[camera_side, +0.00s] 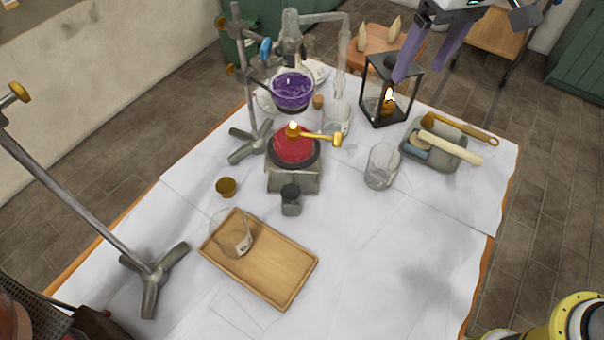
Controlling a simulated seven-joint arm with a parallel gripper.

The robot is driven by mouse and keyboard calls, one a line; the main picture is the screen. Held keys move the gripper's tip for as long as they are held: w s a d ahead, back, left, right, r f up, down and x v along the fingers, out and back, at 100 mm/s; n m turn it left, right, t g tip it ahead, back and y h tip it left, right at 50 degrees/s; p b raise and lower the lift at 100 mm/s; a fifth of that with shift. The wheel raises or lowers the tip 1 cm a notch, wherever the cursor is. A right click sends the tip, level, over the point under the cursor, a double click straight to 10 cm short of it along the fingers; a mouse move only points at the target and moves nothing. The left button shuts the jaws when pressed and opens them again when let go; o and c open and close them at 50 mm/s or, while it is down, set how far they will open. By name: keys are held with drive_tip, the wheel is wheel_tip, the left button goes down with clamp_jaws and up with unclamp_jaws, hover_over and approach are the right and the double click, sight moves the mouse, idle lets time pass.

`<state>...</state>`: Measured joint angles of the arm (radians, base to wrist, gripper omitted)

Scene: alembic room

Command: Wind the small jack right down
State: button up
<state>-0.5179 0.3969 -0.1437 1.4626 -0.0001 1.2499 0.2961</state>
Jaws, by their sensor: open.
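The small jack (292,182) appears to be the squat grey metal stand in the middle of the table. A dark knob-like block (291,196) is at its front, and a round red top (294,150) sits on it. A small brass burner (293,133) with a flame and a side handle stands on the red top. A round flask of purple liquid (292,90) hangs above the flame, with a gap between.
A clamp stand (240,70) holds the flask. An empty beaker (382,166) is right of the jack, and a grey tray (430,155) with tools lies further right. A wooden tray (275,262) with a glass is in front. The right front cloth is clear.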

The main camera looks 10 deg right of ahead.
drive_tip(key=w+a+f+g, duration=0.1)
drive_tip(key=a+f, duration=0.2)
drive_tip(key=a, duration=0.3)
drive_tip(key=w+a+f, duration=0.1)
drive_tip(key=a+f, duration=0.3)
drive_tip(key=a, duration=0.1)
drive_tip(key=n+h, duration=0.1)
approach(291, 191)
drive_tip(key=shift+g, duration=0.4)
drive_tip(key=f, duration=0.8)
drive_tip(key=shift+w+f, duration=0.3)
drive_tip(key=shift+c, duration=0.2)
clamp_jaws()
